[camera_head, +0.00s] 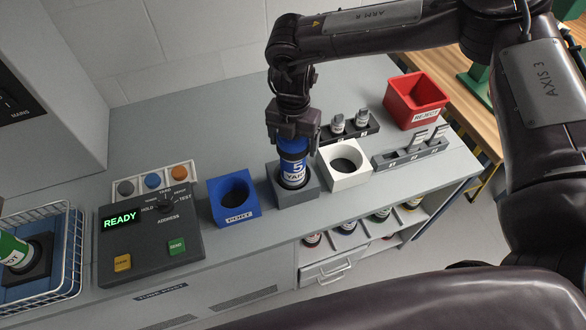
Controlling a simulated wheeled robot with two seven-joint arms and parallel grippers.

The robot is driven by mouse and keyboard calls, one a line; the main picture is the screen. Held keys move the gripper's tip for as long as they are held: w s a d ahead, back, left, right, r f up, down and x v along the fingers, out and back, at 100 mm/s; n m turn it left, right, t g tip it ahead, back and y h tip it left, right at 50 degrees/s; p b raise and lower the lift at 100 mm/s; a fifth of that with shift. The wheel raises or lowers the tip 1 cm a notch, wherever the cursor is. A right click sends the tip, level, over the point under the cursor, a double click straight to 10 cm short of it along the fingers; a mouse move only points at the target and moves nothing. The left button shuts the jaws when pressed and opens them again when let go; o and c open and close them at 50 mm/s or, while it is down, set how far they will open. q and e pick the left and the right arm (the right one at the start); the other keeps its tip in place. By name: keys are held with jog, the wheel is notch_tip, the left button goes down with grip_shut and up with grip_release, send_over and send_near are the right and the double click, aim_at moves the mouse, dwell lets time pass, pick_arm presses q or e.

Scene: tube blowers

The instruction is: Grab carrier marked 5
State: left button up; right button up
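The carrier marked 5 (293,165) is a blue cylinder with a white band. A "5" and the letters "YAR" show on it. It stands upright in the grey square holder (297,194) on the grey counter. My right gripper (293,138) is directly above the carrier and reaches down to its top. The gripper's fingers are at the carrier's upper end, but whether they press on it cannot be made out. My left gripper does not show.
A blue PORT block (236,212) stands left of the grey holder and a white block (352,178) right of it. A control box (150,245) reading READY, a wire basket (70,285) and a red REJECT bin (415,98) share the counter. Several carriers sit on shelves below.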

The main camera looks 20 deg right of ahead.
jog(key=shift+w, duration=0.1)
jog(key=c, duration=1.2)
